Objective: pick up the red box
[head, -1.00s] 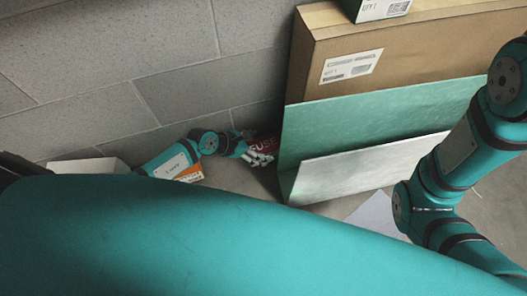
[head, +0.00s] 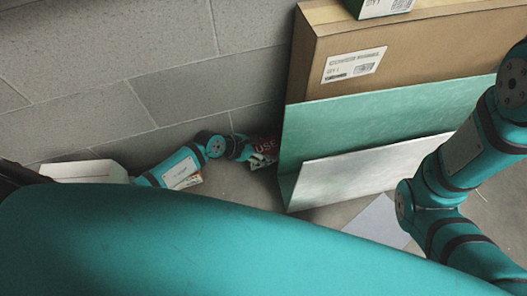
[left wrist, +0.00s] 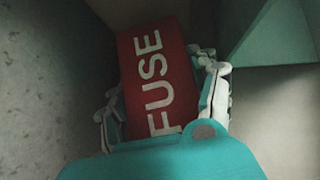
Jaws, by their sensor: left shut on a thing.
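The red box (left wrist: 158,75) with white "FUSE" lettering lies between the two fingers of my left gripper (left wrist: 165,95) in the left wrist view. The fingers press on its two sides. In the head view my left gripper (head: 262,160) is low by the wall, left of the green panel. I cannot tell whether the box touches the floor. My right gripper is not in view; only my right arm shows at the right.
A green panel (head: 380,118) with a pale flap (head: 365,170) leans on a large cardboard box (head: 420,50), close to the right of the red box. A grey block wall (head: 100,60) stands behind. A white box (head: 85,171) lies at the left.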

